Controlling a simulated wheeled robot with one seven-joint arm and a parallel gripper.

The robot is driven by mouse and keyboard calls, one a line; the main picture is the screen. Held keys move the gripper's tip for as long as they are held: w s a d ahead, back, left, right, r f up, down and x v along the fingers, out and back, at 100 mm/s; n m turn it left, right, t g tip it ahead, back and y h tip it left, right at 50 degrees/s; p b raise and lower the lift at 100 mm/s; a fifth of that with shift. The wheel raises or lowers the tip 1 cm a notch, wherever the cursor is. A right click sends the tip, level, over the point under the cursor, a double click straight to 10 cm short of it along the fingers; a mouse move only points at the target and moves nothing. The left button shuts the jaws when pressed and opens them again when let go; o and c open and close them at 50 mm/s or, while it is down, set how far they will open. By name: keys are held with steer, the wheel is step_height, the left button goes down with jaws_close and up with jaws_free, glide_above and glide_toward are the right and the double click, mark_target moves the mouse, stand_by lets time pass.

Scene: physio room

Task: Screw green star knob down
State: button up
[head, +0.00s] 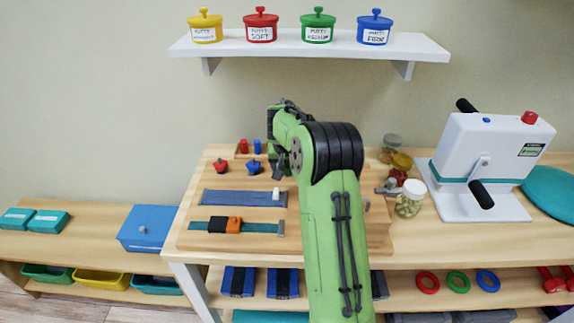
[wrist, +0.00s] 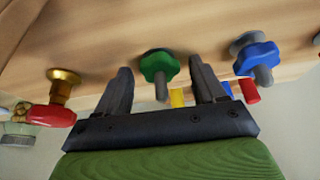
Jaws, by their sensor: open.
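The green star knob (wrist: 158,64) shows in the wrist view, with a grey threaded stem sticking out of it, against the wooden board (wrist: 285,75). My gripper (wrist: 160,78) is open, one finger on each side of the knob, with a visible gap to both. Nothing is held. In the head view my gripper (head: 280,168) is over the board (head: 190,228), and my arm hides the green knob there. I cannot tell how far down the knob sits.
A blue star knob (wrist: 257,57) is right of my gripper in the wrist view; a red knob on a brass fitting (wrist: 58,100) is at left. Red (head: 221,167) and blue (head: 254,167) knobs stand on the board in the head view. A jar (head: 409,200) and a white crank machine (head: 488,160) stand at right.

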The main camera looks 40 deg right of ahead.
steer(key=shift+r, duration=0.1)
steer(key=p+v, duration=0.4)
steer(key=v, duration=1.1)
steer(key=shift+s+r, duration=0.2)
steer(key=shift+s, duration=0.05)
steer(key=s+a+r+n+t+p, duration=0.2)
steer(key=s+a+r+n+p, duration=0.3)
steer(key=s+a+r, duration=0.9)
steer(key=s+a+f+n+y+p, duration=0.2)
steer(key=s+a+p, duration=0.3)
steer(key=s, duration=0.8)
steer(key=shift+s+a+f+n+y, duration=0.15)
steer(key=shift+s+a+n+y, duration=0.2)
steer(key=shift+a, duration=0.7)
